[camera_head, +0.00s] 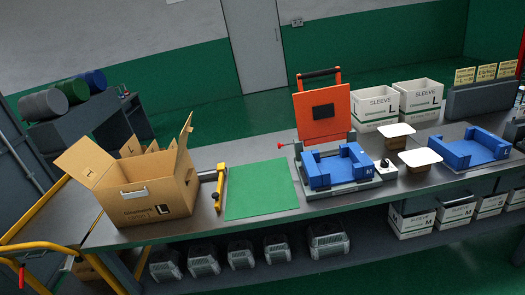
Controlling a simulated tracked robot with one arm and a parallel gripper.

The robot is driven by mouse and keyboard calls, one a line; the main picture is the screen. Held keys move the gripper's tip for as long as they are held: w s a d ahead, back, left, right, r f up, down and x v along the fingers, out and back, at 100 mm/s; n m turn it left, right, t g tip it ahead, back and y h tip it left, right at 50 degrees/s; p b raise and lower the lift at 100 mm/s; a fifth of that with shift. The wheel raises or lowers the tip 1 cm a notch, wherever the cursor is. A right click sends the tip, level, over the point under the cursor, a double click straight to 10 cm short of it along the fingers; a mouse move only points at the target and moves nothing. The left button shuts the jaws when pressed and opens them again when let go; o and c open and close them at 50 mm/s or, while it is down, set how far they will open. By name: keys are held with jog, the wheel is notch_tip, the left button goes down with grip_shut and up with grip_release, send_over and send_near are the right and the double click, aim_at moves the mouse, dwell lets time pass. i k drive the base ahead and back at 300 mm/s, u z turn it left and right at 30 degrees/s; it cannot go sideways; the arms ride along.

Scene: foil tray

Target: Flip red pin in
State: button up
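A small red pin (282,145) with a round knob sticks out sideways at the left of a press-like fixture. It sits near the hinge side, by the lower left of the raised orange lid (322,114). The lid stands open, with a black handle on top and a dark panel in its middle. The fixture's grey base (345,187) holds a blue U-shaped block (340,165). How far the pin is pushed in is too small to tell. My gripper is not in view.
A green mat (261,189), a yellow-and-black tool (220,187) and an open cardboard box (146,190) stand left of the fixture on the grey bench. To its right are white-topped containers (419,157), a second blue block (474,149) and white sleeve boxes (377,108).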

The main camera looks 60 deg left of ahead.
aim_at(279, 145)
jog(key=u, duration=1.4)
jog(key=i, duration=1)
jog(key=z, duration=0.05)
jog(key=k, duration=0.6)
jog(key=u, duration=0.35)
jog(key=i, duration=1.55)
jog(key=z, duration=0.4)
